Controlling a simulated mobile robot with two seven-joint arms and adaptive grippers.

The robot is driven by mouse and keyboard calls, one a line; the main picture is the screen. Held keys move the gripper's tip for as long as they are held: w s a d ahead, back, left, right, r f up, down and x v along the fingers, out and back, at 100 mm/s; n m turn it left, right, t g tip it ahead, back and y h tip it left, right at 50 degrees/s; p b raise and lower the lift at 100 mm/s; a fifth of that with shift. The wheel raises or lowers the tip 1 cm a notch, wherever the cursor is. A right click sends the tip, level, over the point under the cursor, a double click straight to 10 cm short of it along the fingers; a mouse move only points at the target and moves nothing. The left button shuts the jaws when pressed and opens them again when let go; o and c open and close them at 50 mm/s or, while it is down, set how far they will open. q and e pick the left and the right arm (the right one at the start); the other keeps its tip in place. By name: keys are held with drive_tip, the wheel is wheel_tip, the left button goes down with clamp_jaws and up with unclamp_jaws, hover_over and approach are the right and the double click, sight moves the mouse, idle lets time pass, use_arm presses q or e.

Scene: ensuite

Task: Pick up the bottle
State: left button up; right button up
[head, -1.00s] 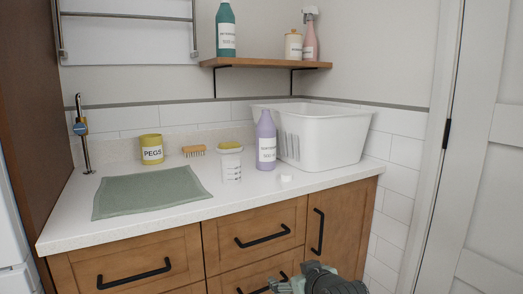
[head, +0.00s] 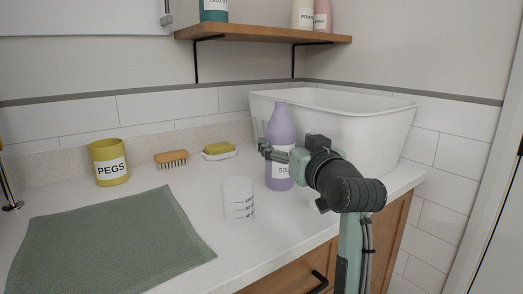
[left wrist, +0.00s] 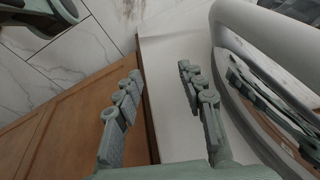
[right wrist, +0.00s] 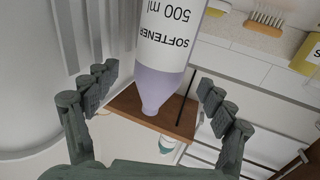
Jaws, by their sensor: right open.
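A purple bottle (head: 278,126) with a white label stands upright on the counter, in front of the white tub. My right gripper (head: 274,152) is at its label height, with the arm reaching in from the right. In the right wrist view the bottle (right wrist: 165,85) appears inverted, its label reading SOFTENER 500 ml. There it shows between the two spread fingers of the right gripper (right wrist: 157,82), with gaps on both sides. My left gripper (left wrist: 159,72) is open and empty in the left wrist view; it is out of the head view.
The white tub (head: 350,130) stands close behind the bottle. A clear measuring cup (head: 238,200) is left of it, with a yellow sponge (head: 219,148), brush (head: 171,158) and yellow PEGS pot (head: 109,163) farther left. A green cloth (head: 110,240) covers the front left. A shelf (head: 262,35) hangs above.

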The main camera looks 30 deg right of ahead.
drive_tip(key=shift+w+r, duration=0.1)
drive_tip(key=shift+w, duration=0.35)
drive_tip(key=shift+w+d, duration=0.2)
drive_tip(key=shift+w, duration=0.15)
drive_tip(key=shift+w+d, duration=0.2)
drive_tip(key=shift+w, duration=0.5)
drive_tip(key=x, duration=0.3)
drive_tip(key=shift+w+d+p, duration=0.1)
drive_tip(key=shift+w+p, duration=0.25)
drive_tip(key=shift+p, duration=0.05)
drive_tip(key=shift+w+d, duration=0.15)
drive_tip(key=shift+w, duration=0.35)
use_arm(q)
drive_tip(key=shift+g, duration=0.4)
drive_tip(key=s+f, duration=0.3)
drive_tip(key=shift+s+a+f, duration=0.25)
drive_tip(key=shift+s, duration=0.05)
use_arm(e)
clamp_jaws()
